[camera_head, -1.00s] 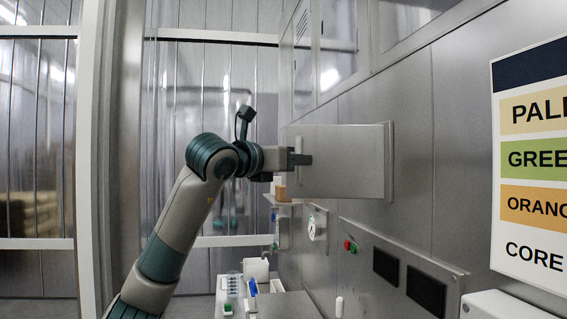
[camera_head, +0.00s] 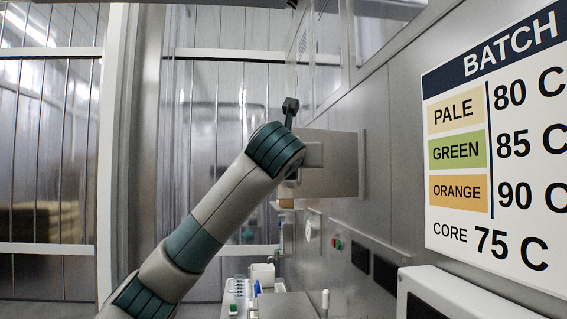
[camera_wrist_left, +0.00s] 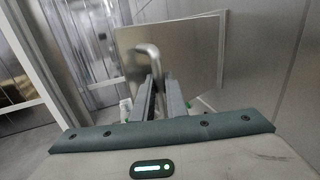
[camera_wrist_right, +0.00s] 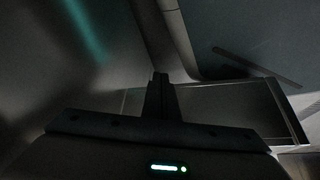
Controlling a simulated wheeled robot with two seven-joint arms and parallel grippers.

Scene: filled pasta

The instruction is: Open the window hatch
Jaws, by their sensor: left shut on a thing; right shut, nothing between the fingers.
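The window hatch (camera_head: 335,165) is a flat metal panel on the right-hand wall. It stands out from the wall at an angle, with its right edge at the wall side. The left wrist view shows the hatch panel (camera_wrist_left: 195,50) and its bent metal handle (camera_wrist_left: 147,56). My left gripper (camera_wrist_left: 158,84) is shut on the handle; in the head view my own arm partly covers this spot. My right gripper (camera_wrist_right: 160,84) is shut and empty in a dark view, away from the hatch; the head view does not show it.
A batch temperature board (camera_head: 492,140) hangs on the right wall above a white box (camera_head: 465,297). Dark wall panels (camera_head: 385,273) and red and green buttons (camera_head: 337,244) sit below the hatch. A bench with small items (camera_head: 236,284) is at lower centre. Strip curtains stand behind.

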